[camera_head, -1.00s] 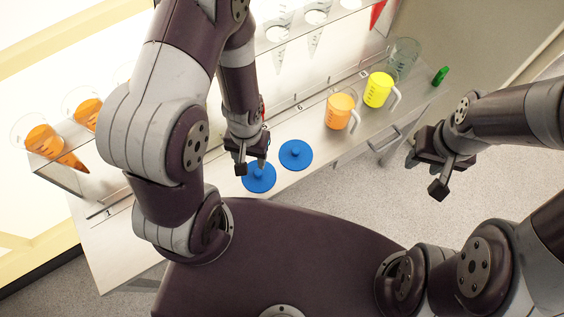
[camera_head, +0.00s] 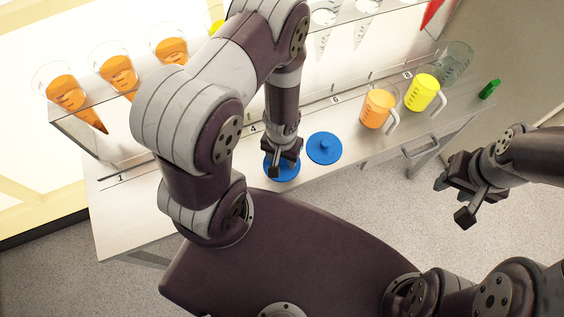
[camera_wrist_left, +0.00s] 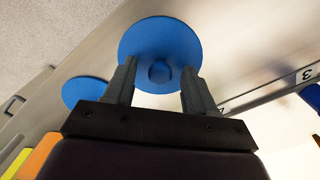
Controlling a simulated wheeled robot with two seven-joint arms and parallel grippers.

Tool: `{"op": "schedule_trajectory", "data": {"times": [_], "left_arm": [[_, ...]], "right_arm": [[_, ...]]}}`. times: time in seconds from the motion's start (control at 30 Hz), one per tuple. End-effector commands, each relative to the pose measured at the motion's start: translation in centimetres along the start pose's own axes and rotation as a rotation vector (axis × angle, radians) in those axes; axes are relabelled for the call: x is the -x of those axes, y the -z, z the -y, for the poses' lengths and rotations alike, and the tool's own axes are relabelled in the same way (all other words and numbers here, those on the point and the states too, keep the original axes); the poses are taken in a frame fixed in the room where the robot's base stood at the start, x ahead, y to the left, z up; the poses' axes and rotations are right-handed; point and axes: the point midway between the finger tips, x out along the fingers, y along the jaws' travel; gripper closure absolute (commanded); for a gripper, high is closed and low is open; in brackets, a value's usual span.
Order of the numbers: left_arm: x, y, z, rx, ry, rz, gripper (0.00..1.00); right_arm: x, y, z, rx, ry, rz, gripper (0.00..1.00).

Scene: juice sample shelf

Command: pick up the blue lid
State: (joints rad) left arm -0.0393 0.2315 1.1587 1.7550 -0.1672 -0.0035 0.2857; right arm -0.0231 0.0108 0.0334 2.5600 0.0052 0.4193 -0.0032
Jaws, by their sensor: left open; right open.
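Two round blue lids with centre knobs lie on the shelf top. The left blue lid (camera_head: 284,174) is partly hidden under my left gripper (camera_head: 285,160). The right blue lid (camera_head: 324,148) lies clear beside it. In the left wrist view, my left gripper (camera_wrist_left: 158,90) is open, with its fingers on either side of the nearer lid's knob (camera_wrist_left: 160,72); I cannot tell whether they touch the lid. The other lid (camera_wrist_left: 86,92) shows to the left there. My right gripper (camera_head: 465,200) is open and empty, over the floor at the right.
An orange beaker (camera_head: 376,110) and a yellow beaker (camera_head: 421,93) stand right of the lids, with a clear beaker (camera_head: 456,62) and a small green object (camera_head: 489,89) beyond. Orange-filled cones (camera_head: 118,72) hang in a rack (camera_head: 88,142) at the left.

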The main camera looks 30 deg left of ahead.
Motion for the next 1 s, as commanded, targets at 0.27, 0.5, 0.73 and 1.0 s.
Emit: {"op": "schedule_trajectory", "data": {"times": [0.27,0.5,0.73,1.0], "left_arm": [[0.1,0.0,0.0,0.0,0.0,0.0,1.0],[0.1,0.0,0.0,0.0,0.0,0.0,1.0],[2.0,0.1,0.0,-0.001,0.0,-0.001,1.0],[6.3,0.0,-3.0,-0.01,0.001,-0.001,1.0]], "right_arm": [[0.1,0.0,0.0,0.0,0.0,0.0,0.57],[0.1,0.0,0.0,0.0,0.0,0.0,0.57],[0.9,0.1,0.0,0.0,0.0,0.0,0.57],[2.9,0.3,0.0,0.0,0.0,0.0,0.57]]}}
